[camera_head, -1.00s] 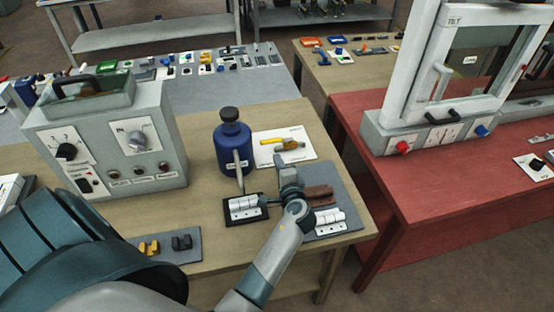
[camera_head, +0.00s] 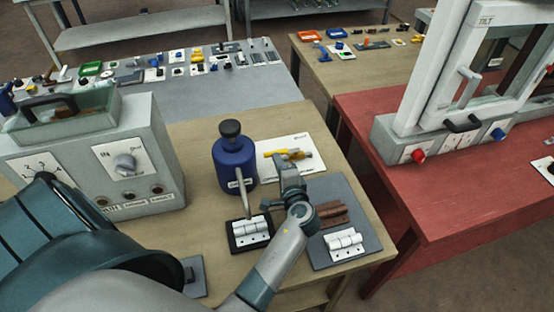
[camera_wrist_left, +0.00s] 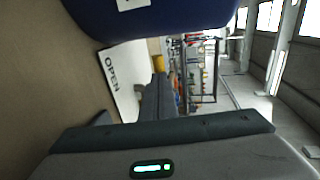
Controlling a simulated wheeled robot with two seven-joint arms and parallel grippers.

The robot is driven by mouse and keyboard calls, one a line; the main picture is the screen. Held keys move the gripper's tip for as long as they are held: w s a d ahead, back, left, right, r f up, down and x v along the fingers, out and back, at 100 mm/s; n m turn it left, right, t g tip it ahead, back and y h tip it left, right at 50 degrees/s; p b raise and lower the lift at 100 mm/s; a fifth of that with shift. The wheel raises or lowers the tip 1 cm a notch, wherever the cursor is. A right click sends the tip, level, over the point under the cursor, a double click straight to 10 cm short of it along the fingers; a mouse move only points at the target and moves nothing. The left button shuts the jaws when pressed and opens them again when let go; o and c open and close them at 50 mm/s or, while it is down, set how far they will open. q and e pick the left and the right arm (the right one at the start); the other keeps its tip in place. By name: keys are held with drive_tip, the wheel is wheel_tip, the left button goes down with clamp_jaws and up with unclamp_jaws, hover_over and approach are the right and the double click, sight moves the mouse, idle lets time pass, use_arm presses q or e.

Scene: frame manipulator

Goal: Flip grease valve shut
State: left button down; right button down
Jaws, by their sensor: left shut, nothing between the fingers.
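The grease valve (camera_head: 292,155) is a small yellow fitting on a white card (camera_head: 305,165) on the wooden bench, right of the blue bottle. My left gripper (camera_head: 284,163) is shut and empty at the card's near edge, in front of the valve and partly over it. In the left wrist view the card (camera_wrist_left: 118,80) reads "OPEN", and a bit of yellow (camera_wrist_left: 158,62) shows beyond my gripper's dark fingers (camera_wrist_left: 158,95). I cannot tell whether they touch the valve. The lever's exact position is unclear. My right gripper is not in view.
The blue bottle (camera_head: 235,165) with a spout stands close to the left of my gripper. White hinges (camera_head: 250,233) and a grey mat (camera_head: 328,258) with brown and white hinges lie nearer. A grey control box (camera_head: 150,165) stands left, a red table (camera_head: 440,190) right.

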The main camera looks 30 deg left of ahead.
sight(271, 152)
use_arm(q)
drive_tip(key=shift+s, duration=0.1)
drive_tip(key=shift+a, duration=0.35)
idle(0.4)
drive_tip(key=shift+w+a+b, duration=0.2)
drive_tip(key=shift+w+a, duration=0.05)
drive_tip(key=shift+a, duration=0.2)
drive_tip(key=shift+w+a+b, duration=0.2)
drive_tip(key=shift+a, duration=0.25)
drive_tip(key=shift+r+b+x, duration=0.1)
drive_tip(key=shift+b+x, duration=0.1)
drive_tip(key=shift+x, duration=0.45)
drive_tip(key=shift+r+b+x, duration=0.15)
drive_tip(key=shift+b+x, duration=0.05)
drive_tip(key=shift+x, duration=0.5)
drive_tip(key=shift+w+a+b, duration=0.5)
drive_tip(key=shift+w+a, duration=0.35)
drive_tip(key=shift+w, duration=0.2)
drive_tip(key=shift+w+a+b, duration=0.2)
drive_tip(key=shift+w, duration=0.35)
drive_tip(key=shift+w+a+b, duration=0.2)
drive_tip(key=shift+w, duration=0.35)
